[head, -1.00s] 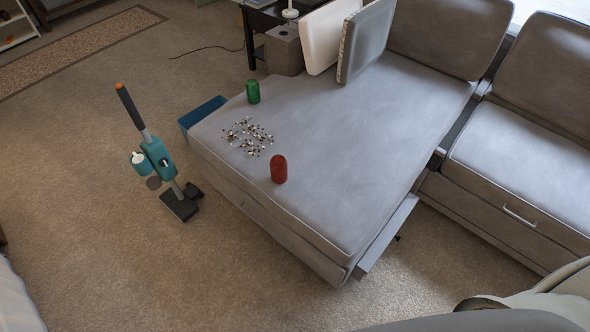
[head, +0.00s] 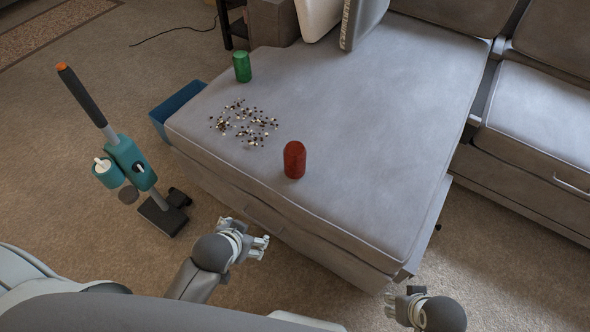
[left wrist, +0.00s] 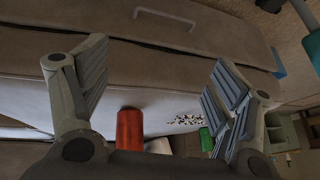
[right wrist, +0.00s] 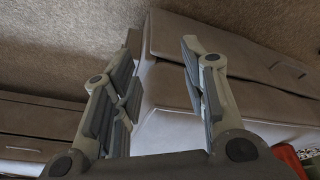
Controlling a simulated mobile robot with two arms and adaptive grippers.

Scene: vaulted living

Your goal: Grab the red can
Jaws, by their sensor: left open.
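The red can (head: 294,160) stands upright on the grey chaise seat (head: 350,110), near its front-left edge. It also shows in the left wrist view (left wrist: 130,129), low between the fingers but farther off. My left gripper (head: 262,246) is open and empty, in front of the chaise's side and below seat level, apart from the can. My right gripper (head: 390,304) is near the chaise's front corner. In the right wrist view its fingers (right wrist: 155,90) are spread with nothing between them. A red patch at that view's lower right edge may be the can.
A green can (head: 242,67) stands farther back on the chaise, with scattered small bits (head: 245,124) between the cans. A blue bin (head: 178,108) and a teal upright vacuum (head: 130,160) stand on the carpet at left. Cushions lean at the back. The seat right of the red can is clear.

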